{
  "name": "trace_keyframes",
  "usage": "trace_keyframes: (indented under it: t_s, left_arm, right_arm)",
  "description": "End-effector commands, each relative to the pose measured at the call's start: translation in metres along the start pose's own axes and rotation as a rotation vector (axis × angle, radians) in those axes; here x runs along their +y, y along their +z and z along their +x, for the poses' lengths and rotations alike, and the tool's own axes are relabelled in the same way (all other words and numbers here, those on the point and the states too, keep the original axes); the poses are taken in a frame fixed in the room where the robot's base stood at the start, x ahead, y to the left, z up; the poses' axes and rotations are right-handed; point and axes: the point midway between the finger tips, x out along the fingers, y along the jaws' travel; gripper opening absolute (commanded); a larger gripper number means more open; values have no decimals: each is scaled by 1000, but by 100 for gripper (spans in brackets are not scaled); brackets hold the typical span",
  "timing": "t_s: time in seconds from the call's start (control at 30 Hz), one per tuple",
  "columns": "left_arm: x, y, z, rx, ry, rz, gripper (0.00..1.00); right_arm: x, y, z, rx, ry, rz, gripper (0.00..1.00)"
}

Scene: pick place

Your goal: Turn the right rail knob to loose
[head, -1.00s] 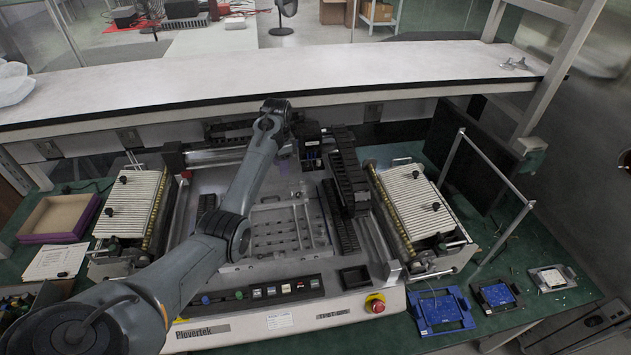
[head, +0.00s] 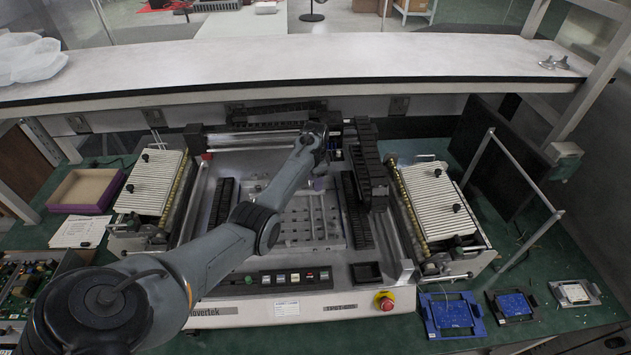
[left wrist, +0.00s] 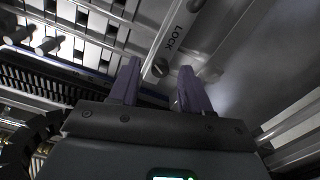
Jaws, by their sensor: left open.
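The machine's work bed (head: 290,245) lies in the middle of the head view. My left gripper (head: 319,183) hangs over its back part, and its fingertips are small there. In the left wrist view my left gripper (left wrist: 160,88) is open, with two purple fingers apart. A small dark round knob or screw head (left wrist: 160,68) shows just beyond and between the fingertips, beside a plate marked LOCK (left wrist: 172,38). I cannot tell whether it is touched or whether it is the right rail knob. My right gripper is not in view.
A black cable chain (head: 369,165) stands right of my gripper. Slatted feeder racks flank the bed at left (head: 150,182) and right (head: 437,200). A red stop button (head: 385,301) sits at the front right. Blue fixtures (head: 452,313) lie on the green bench.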

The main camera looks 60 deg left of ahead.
Motion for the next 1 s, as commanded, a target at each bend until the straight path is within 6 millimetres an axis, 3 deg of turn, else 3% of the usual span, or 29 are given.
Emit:
trace_keyframes:
  t_s: [0.4,0.7,1.0]
  left_arm:
    - [0,0,6,0,0,-1,48]
    - [0,0,6,0,0,-1,2]
    - [0,0,5,0,1,-19,0]
  right_arm:
    - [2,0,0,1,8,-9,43]
    - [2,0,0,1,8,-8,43]
    - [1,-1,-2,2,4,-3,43]
